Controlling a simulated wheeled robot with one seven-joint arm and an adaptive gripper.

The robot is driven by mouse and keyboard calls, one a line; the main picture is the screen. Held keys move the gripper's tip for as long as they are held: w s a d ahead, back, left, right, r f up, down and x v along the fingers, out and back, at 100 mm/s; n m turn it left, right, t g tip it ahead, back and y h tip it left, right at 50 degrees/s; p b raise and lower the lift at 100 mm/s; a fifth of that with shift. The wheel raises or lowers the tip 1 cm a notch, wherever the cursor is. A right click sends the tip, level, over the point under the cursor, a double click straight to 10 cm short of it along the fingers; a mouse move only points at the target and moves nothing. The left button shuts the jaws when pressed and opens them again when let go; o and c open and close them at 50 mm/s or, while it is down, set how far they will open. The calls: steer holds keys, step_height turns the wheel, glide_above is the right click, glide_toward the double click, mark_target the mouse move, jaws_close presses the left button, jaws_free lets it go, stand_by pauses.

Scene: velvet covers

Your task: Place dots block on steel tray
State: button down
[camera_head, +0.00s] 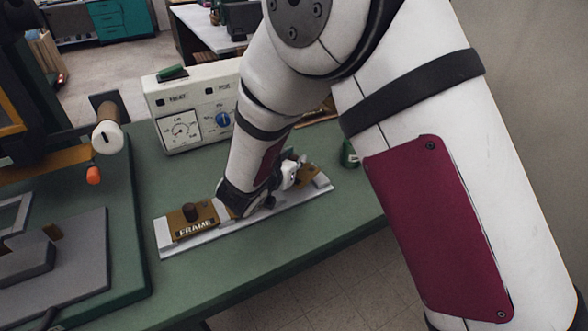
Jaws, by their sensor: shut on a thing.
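The steel tray (170,246) is a long, light grey plate lying at a slant on the green bench. A brown block with a dark knob, lettered FRAME (194,220), sits on its left end. Another brown piece (309,174) shows at its right end, partly behind my gripper; no lettering on it can be read. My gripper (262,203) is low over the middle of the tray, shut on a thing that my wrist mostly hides. I cannot tell whether this is the dots block, or whether it touches the tray.
A white instrument box (190,128) with dials stands behind the tray. A roll on a holder (106,138) and an orange knob (94,175) are at left. A small green item (350,154) is right of my gripper. The bench front is clear.

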steer(key=shift+w+d+f+b, duration=0.15)
steer(key=shift+f+b, duration=0.15)
steer(key=shift+f, duration=1.45)
steer(key=shift+f, duration=0.1)
steer(key=c, duration=1.4)
jaws_free()
steer(key=p+v, duration=0.1)
steer(key=v, duration=1.1)
steer(key=shift+p, duration=0.3)
